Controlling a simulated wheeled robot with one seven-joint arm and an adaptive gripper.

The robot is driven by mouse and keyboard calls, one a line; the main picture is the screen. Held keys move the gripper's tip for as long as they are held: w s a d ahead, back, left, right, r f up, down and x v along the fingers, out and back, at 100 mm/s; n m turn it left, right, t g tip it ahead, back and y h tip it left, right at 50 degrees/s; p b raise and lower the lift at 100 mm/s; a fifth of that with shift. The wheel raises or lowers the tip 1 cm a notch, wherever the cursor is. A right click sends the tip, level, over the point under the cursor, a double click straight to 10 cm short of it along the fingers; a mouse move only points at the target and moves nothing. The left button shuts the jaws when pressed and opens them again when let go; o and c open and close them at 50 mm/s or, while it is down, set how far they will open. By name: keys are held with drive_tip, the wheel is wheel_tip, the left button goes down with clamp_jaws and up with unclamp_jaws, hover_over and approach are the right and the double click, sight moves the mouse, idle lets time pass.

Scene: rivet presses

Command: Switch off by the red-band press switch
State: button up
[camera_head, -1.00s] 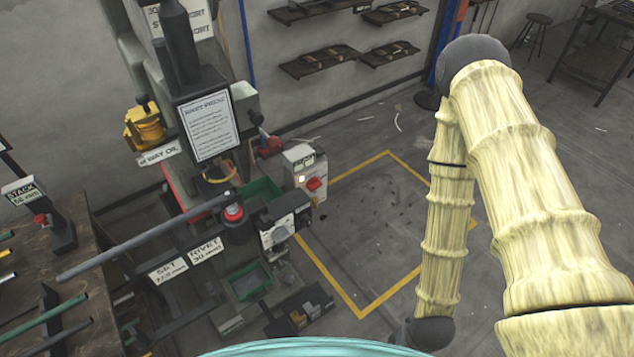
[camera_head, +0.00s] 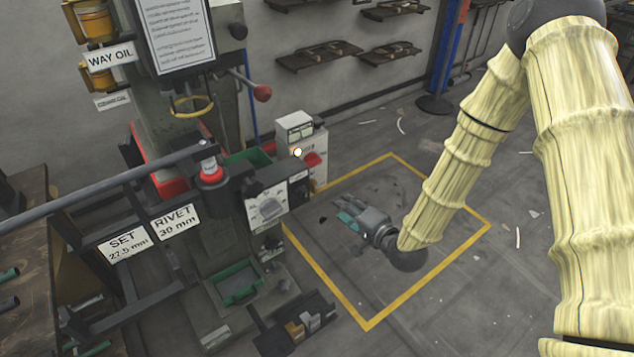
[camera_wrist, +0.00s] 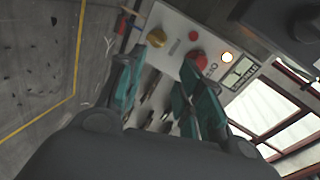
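The press (camera_head: 225,110) stands at left centre of the head view, with red bands (camera_head: 172,184) low on its column. Beside it is a pale switch box (camera_head: 312,165) with a lit lamp (camera_head: 297,152) and a red switch part (camera_head: 312,159). My gripper (camera_head: 346,214) is right of and nearer than the box, apart from it, with teal fingers toward the press. The wrist view shows my gripper (camera_wrist: 158,72) open and empty.
A long grey bar (camera_head: 100,185) crosses the front of the press. The yellow-outlined floor (camera_head: 390,260) is mostly clear. Wall shelves (camera_head: 320,56) hang behind.

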sight(316, 165)
drive_tip(key=w+a+r+b, duration=0.1)
drive_tip(key=w+a, duration=0.1)
drive_tip(key=w, duration=0.2)
drive_tip(key=w+a+r+m+t+y+b, duration=0.1)
drive_tip(key=w+a+r, duration=0.1)
drive_tip(key=w+a, duration=0.1)
drive_tip(key=w+a+r+t+y+b, duration=0.1)
drive_tip(key=w+a, duration=0.2)
drive_tip(key=w, duration=0.3)
drive_tip(key=shift+a+r+b, duration=0.15)
drive_tip(key=shift+r+b, duration=0.05)
drive_tip(key=shift+b, duration=0.2)
drive_tip(key=shift+s, duration=0.1)
drive_tip(key=shift+c, duration=0.4)
clamp_jaws()
